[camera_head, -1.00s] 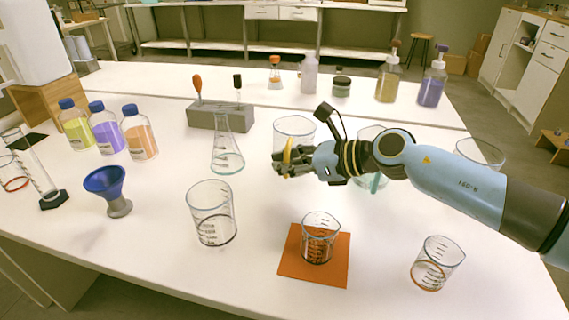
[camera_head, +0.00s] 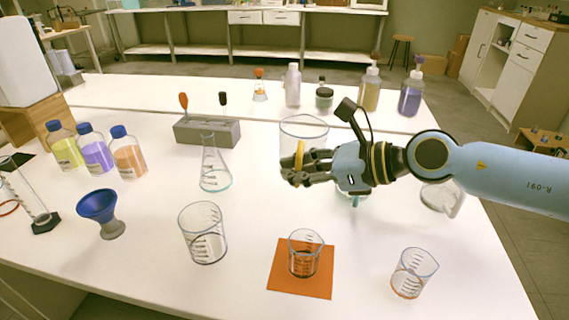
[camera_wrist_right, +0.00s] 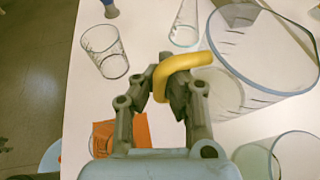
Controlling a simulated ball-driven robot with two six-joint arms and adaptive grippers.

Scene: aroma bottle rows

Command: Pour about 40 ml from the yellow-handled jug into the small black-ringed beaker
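The yellow-handled jug (camera_head: 303,128) is a wide clear vessel, roughly upright and raised above the table behind the middle. Its yellow handle (camera_head: 299,155) is between the fingers of my right gripper (camera_head: 295,174), which are closed around it. The right wrist view also shows the jug (camera_wrist_right: 262,55) and handle (camera_wrist_right: 185,66) close up. I cannot tell the liquid level in it. A small clear beaker (camera_head: 305,252) with a dark ring stands upright on an orange mat (camera_head: 318,284), in front of the jug. My left gripper is not in view.
A larger dark-ringed beaker (camera_head: 203,232) stands left of the mat, an orange-ringed beaker (camera_head: 413,273) right of it. A conical flask (camera_head: 214,170), blue funnel (camera_head: 98,206) and capped bottles (camera_head: 128,155) are further left. Other glassware (camera_head: 440,197) is partly behind my right arm.

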